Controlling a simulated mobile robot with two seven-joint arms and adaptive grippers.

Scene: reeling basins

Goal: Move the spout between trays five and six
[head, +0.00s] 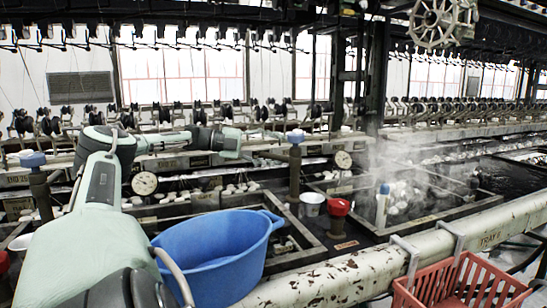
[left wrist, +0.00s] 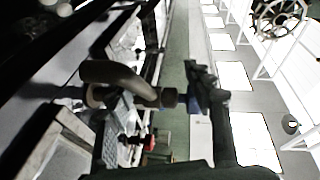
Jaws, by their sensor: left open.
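A dark upright post with a blue cap (head: 296,136) stands between two basins in the head view; I take it to be the spout. In the left wrist view, a curved brownish pipe (left wrist: 120,78) runs to a collar and a blue part (left wrist: 194,110). My left gripper (head: 272,136) reaches in from the left at the height of the blue cap. It is open, with its dark fingers (left wrist: 208,92) close around or beside the blue part; contact cannot be told. My right gripper is not in view.
A blue tub (head: 205,262), a red-topped valve (head: 338,212) and a white cup (head: 312,203) stand near the front. A red basket (head: 462,284) hangs at the front pipe. Pressure gauges (head: 144,183) flank the post. Steam rises over the right basin, where pale cocoons float.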

